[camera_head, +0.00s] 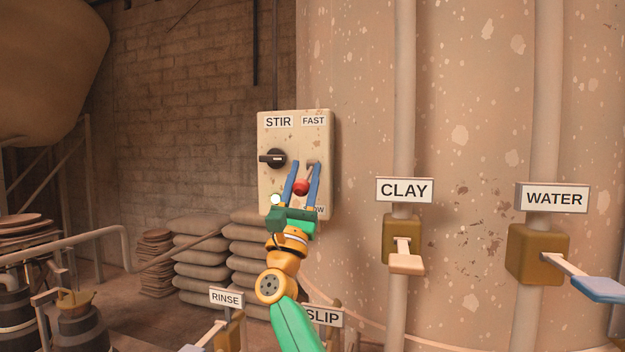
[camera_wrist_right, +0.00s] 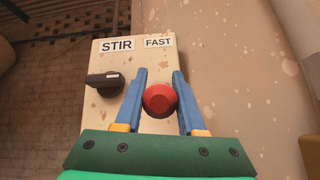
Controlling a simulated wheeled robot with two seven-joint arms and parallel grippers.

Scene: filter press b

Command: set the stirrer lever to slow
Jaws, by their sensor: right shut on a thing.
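The stirrer box is a worn cream panel (camera_head: 290,143) with STIR and FAST labels at its top and a partly hidden label ending in OW at its lower right. It also shows in the right wrist view (camera_wrist_right: 112,65). The stirrer lever has a red ball knob (camera_head: 302,188), seen large in the right wrist view (camera_wrist_right: 160,100). My right gripper (camera_head: 303,172) reaches up from below, its blue fingers on either side of the red knob, shut on it. The lever's shaft is mostly hidden behind the knob. My left gripper is not in view.
A black rotary knob (camera_head: 274,158) sits left of the lever on the same panel, with a pale round lamp (camera_head: 275,199) below. CLAY (camera_head: 405,262) and WATER (camera_head: 598,289) valve handles stick out at the right. RINSE (camera_head: 227,297) and SLIP labels (camera_head: 324,317) stand low, near my arm.

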